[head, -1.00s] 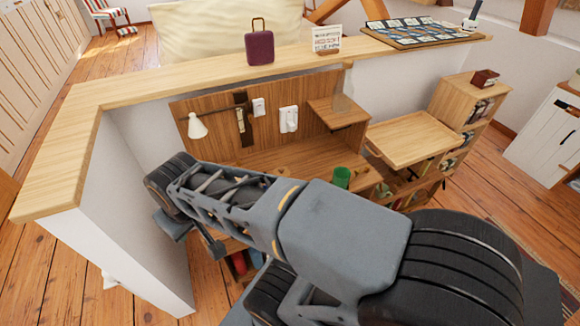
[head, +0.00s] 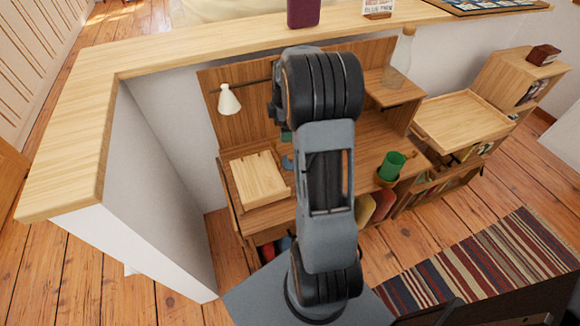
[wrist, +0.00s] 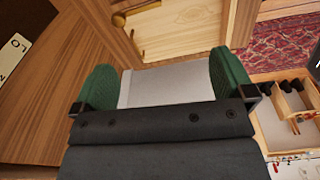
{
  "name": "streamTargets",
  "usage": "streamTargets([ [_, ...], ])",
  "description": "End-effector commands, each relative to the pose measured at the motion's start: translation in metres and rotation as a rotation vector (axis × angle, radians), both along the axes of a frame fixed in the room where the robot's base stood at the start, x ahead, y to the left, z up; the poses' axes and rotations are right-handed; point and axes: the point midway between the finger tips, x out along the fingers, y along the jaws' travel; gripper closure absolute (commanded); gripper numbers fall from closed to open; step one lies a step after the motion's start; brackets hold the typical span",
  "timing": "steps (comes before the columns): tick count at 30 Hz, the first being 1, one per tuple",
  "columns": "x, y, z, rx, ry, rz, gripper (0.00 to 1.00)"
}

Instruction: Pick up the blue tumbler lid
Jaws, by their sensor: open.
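A small blue thing (head: 287,162) shows on the wooden desk (head: 370,150), just left of my arm in the head view. My arm hides part of it, and I cannot tell whether it is the tumbler lid. No blue lid shows in the wrist view. My gripper (wrist: 165,82) has two green fingers spread wide apart in the wrist view, with a pale grey surface visible between them and no object clearly held. In the head view the gripper is mostly hidden behind my arm, above the desk.
A light wooden board (head: 258,178) lies on the left. A white lamp (head: 229,99) hangs at the back panel. A clear bottle (head: 398,66) stands on the raised shelf. A pale ledge (head: 160,60) runs behind.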

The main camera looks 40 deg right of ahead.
Motion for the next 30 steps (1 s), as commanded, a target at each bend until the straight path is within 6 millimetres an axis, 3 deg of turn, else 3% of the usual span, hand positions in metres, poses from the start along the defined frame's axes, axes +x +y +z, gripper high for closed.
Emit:
streamTargets([
  [1,0.003,-0.015,-0.021,0.01,0.009,0.053,0.0],
  [3,0.007,-0.031,-0.039,0.02,0.012,0.134,0.0],
  [9,0.01,-0.057,-0.072,0.04,0.014,0.276,0.0],
  [21,0.011,-0.053,-0.14,0.045,0.014,0.308,0.0],
  [30,0.011,-0.05,-0.16,0.043,0.013,0.308,0.0],
])
